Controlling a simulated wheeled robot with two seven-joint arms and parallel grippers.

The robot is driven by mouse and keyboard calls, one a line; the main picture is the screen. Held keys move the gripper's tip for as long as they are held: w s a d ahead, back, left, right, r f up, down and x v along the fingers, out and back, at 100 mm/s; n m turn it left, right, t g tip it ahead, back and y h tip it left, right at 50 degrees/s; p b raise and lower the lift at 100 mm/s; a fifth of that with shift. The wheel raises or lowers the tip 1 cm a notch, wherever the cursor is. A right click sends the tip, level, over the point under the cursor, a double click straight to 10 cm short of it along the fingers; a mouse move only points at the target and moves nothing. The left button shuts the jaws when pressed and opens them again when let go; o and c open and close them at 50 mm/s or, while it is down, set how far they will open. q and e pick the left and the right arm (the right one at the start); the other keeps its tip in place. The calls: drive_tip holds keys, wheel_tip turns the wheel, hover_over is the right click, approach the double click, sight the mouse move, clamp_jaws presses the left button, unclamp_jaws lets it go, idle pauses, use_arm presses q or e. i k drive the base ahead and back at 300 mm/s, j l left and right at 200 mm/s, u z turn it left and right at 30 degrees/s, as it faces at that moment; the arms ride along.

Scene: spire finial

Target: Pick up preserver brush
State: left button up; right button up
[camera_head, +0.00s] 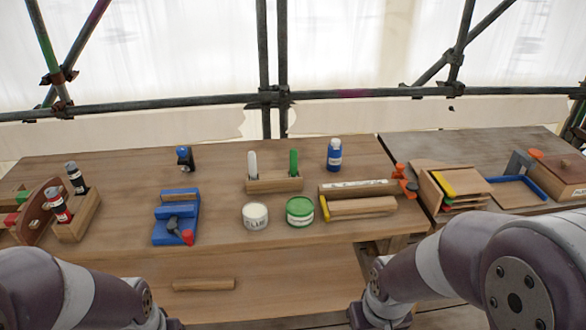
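A wooden holder (273,183) on the workbench (120,185) carries two upright handles: a white one (253,163) on the left and a green one (293,162) on the right. Their lower ends are hidden in the holder. Either may be the preserver brush; I cannot tell which. In front stand a white tub with dark lettering (255,216) and a green-lidded tub (300,211). My two arms enter at the lower left and lower right, short of the bench top items. Both grippers are below the picture edge.
A blue clamp-like tool (177,217), a small blue-topped item (185,158) and a wooden bottle rack (77,220) stand left. A wooden bar (204,284) lies on the lower shelf. Scaffold poles (170,105) run behind.

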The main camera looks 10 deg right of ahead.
sight(293, 152)
drive_tip(key=i+j, duration=0.15)
drive_tip(key=i, duration=0.4)
drive_tip(key=i+j, duration=0.15)
drive_tip(key=i, duration=0.4)
drive_tip(key=i+j+z, duration=0.1)
drive_tip(key=i, duration=0.45)
drive_tip(key=i+j, duration=0.25)
drive_tip(key=i, duration=0.25)
